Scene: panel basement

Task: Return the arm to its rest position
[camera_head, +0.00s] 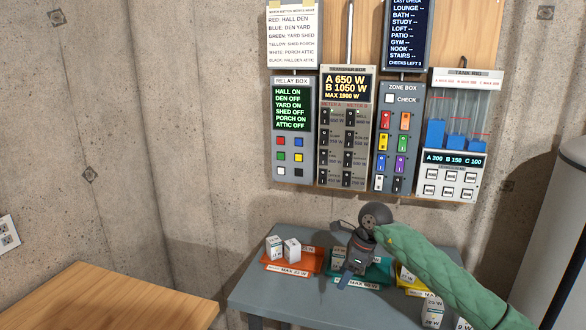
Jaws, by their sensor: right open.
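My right arm (440,277), in a green sleeve, comes in from the lower right in the head view. Its dark gripper (354,266) is over the middle of the grey table, in front of the green tray (377,276). The gripper is open. I cannot tell whether it touches the tray, and it hides part of the tray and what lies there. My left gripper is not in view.
An orange tray (306,271) with white boxes (292,249) stands left on the grey table (262,294). A yellow tray (403,291) is partly behind my arm. Wall panels, including the relay box (293,164), hang above. A wooden table (120,298) is at left, a grey cylinder (565,235) at right.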

